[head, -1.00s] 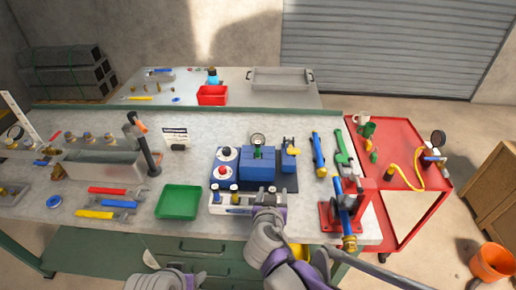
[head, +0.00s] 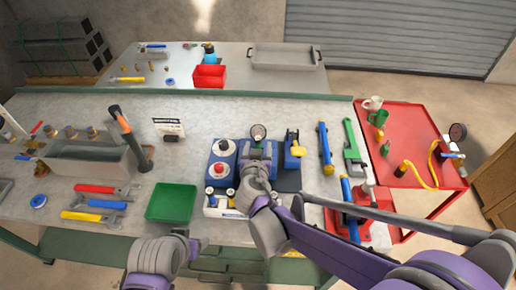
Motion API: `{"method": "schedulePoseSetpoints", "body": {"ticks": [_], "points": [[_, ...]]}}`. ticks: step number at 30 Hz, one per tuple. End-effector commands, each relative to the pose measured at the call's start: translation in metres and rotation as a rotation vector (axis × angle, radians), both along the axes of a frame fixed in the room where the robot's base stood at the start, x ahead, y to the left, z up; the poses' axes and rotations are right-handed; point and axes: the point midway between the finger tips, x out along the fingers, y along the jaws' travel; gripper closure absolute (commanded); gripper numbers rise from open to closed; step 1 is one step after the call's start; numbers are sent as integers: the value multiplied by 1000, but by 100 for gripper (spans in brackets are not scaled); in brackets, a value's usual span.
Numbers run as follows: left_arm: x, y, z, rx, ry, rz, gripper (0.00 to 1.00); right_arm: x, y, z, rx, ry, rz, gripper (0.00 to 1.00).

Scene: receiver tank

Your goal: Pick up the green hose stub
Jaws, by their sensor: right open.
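A small green piece (head: 385,148), which looks like the green hose stub, lies on the red cart (head: 420,116) at the right; it is too small to make out fully. My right gripper (head: 257,154) is open over the blue receiver unit (head: 221,172) on the bench, well left of the cart. My arm and gripper hide part of the unit. My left gripper (head: 190,240) is at the bench's front edge, below the green tray; its jaws are not clear.
The cart also holds a white mug (head: 373,103), a green mug (head: 379,118) and a yellow hose (head: 434,165). A green tray (head: 171,203) sits left.

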Motion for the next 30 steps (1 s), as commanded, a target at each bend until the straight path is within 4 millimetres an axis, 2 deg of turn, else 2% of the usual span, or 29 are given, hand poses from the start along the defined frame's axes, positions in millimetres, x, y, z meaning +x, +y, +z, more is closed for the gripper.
{"method": "schedulePoseSetpoints", "body": {"ticks": [10,20,30], "points": [[1,0,3,0,-2,0,31,41,2,-18,0,0,-2,34],[1,0,3,0,-2,0,31,47,2,-20,0,0,-1,36],[1,0,3,0,-2,0,31,46,2,-20,0,0,-1,97]]}}
